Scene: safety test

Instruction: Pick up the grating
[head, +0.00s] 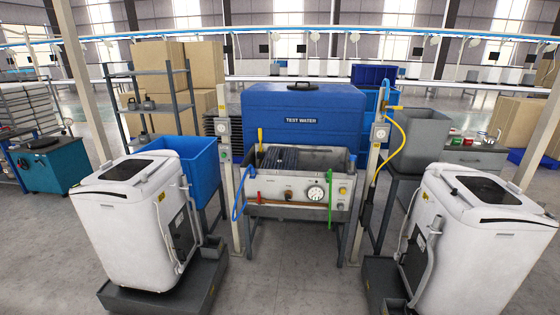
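A dark ribbed panel (280,158), which looks like the grating, lies in the open basin of the test station (262,187) at the middle of the head view. The basin's front panel carries a round gauge (315,193). A second dark slatted thing (233,134) stands behind the left post; I cannot tell whether it is a grating too. Neither of my grippers shows in the head view.
White washing machines on dark bases stand at left (125,215) and right (480,240). A blue water tank (300,112) rises behind the basin. Posts (376,160) with hoses flank it. A blue bin (200,165) is to the left. The floor in front (290,290) is clear.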

